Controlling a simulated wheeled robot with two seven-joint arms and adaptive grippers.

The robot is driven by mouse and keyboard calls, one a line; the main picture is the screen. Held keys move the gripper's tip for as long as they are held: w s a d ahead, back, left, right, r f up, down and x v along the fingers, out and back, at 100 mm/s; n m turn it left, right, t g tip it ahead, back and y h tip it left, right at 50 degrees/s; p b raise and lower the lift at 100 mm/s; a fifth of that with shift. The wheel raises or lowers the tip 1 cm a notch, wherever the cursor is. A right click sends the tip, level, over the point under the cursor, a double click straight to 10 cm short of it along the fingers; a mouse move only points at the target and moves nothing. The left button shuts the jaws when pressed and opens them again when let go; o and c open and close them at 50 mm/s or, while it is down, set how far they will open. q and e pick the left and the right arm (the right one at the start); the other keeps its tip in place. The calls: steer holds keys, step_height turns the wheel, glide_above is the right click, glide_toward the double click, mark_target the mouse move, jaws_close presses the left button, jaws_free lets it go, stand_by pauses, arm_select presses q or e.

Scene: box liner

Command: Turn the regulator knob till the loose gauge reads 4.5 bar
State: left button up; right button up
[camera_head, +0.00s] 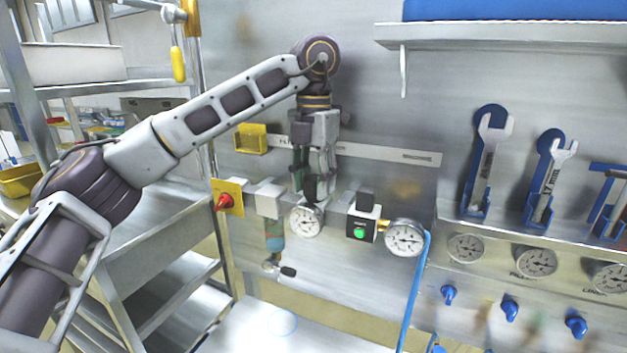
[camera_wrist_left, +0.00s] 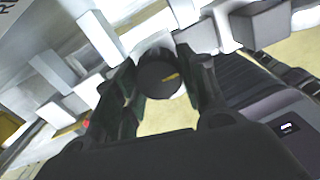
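The black round regulator knob (camera_head: 310,188) sits on the pipe line on the wall, and it also shows in the left wrist view (camera_wrist_left: 160,79). My left gripper (camera_head: 314,178) points down at it from above. In the left wrist view my left gripper's fingers (camera_wrist_left: 158,70) stand on both sides of the knob; whether they press on it cannot be told. A white round gauge (camera_head: 305,221) hangs just below the knob. Another gauge (camera_head: 405,238) sits to the right by a blue hose. Their readings are too small to tell. My right gripper is not in view.
A black box with a green light (camera_head: 360,226) sits between the two gauges. A red knob on a yellow plate (camera_head: 226,200) is to the left. Wrenches (camera_head: 489,160), panel gauges (camera_head: 536,261) and blue valves (camera_head: 510,309) are on the right. A shelf (camera_head: 500,36) juts out above.

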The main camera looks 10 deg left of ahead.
mark_target(313, 178)
arm_select(q)
steer(key=o, duration=0.3)
steer(key=shift+o, duration=0.2)
steer(key=shift+r, duration=0.15)
step_height(313, 178, up, 12)
steer(key=shift+f, duration=0.25)
stand_by(1.0)
stand_by(0.6)
